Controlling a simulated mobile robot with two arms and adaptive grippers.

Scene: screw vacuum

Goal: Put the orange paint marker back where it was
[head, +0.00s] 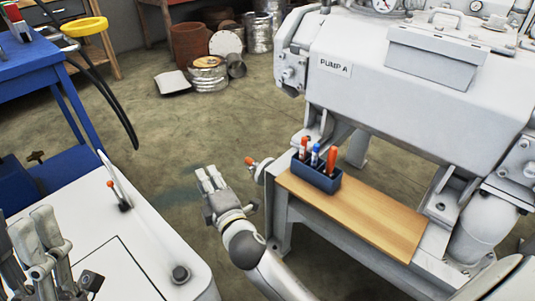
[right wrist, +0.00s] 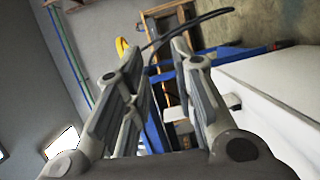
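A dark blue holder (head: 316,180) stands on a wooden board beside the pump. Upright in it are a thick orange-red marker (head: 332,157) at the right, a blue-topped one (head: 315,154) in the middle and a slimmer orange-topped one (head: 303,148) at the left. I cannot tell which is the orange paint marker. My right gripper (head: 210,178) is left of the holder, apart from it, above the floor. The right wrist view shows its fingers (right wrist: 158,95) spread with nothing held between them. My left gripper (head: 36,238) is at the lower left, partly cut off; its grip is unclear.
The wooden board (head: 370,216) has free room right of the holder. The large pump (head: 410,75) rises behind it. An orange-tipped valve (head: 255,166) sticks out near my right gripper. A white cabinet top (head: 150,245) and blue table (head: 35,60) are at the left.

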